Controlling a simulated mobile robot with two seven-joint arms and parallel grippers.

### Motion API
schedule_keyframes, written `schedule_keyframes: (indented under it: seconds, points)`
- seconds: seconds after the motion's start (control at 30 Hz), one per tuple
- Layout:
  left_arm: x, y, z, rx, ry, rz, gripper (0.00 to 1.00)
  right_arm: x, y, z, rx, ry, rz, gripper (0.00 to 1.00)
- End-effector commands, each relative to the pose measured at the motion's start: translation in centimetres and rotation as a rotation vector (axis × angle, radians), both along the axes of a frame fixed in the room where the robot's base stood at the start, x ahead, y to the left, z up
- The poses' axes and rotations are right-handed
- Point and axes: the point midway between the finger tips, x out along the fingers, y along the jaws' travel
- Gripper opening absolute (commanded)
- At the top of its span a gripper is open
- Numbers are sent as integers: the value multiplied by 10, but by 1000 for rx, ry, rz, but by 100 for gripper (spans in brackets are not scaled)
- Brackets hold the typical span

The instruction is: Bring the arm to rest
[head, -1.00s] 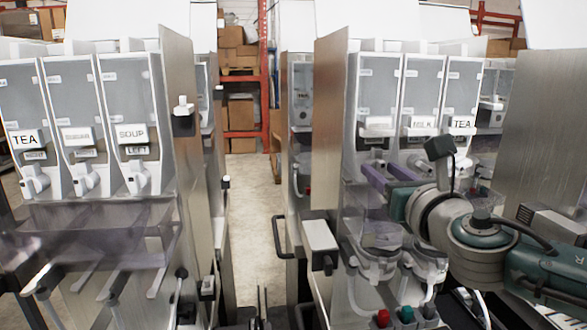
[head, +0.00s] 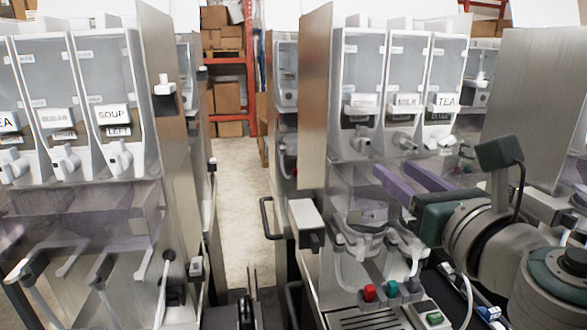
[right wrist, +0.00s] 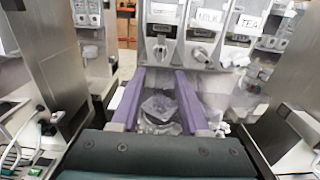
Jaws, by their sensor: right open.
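My right gripper (head: 413,182) has two purple fingers. They are apart with nothing between them, in front of the right dispenser machine (head: 322,215), below its spouts. In the right wrist view the open fingers (right wrist: 157,100) point toward the machine's front, with the spouts and labels beyond them. The gripper looks apart from the machine's canisters. My right arm comes in from the lower right of the head view. My left gripper does not show.
The right machine carries canisters labelled MILK (head: 407,100) and TEA (head: 447,100). Red and green buttons (head: 370,292) sit low on it. A left machine has a SOUP canister (head: 112,115). An open aisle (head: 240,190) runs between them toward shelves with boxes (head: 222,97).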

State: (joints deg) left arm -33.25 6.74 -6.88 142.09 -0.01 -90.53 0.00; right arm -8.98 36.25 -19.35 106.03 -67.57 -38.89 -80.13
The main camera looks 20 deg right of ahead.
Motion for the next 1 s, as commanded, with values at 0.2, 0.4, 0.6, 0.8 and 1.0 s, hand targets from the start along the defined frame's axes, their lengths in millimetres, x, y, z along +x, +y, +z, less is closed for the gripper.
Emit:
schedule_keyframes:
  seconds: [0.2,0.4,0.6,0.8,1.0]
  points:
    - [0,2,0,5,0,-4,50,0,0,0,-1,0,-1,45]
    - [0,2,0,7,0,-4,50,0,0,0,6,0,-2,45]
    - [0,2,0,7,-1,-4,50,-29,-5,-23,538,-22,-184,45]
    - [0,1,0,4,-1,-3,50,-127,28,-100,1682,-67,-825,45]
    - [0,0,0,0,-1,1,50,-223,112,-123,2313,-105,-1592,45]
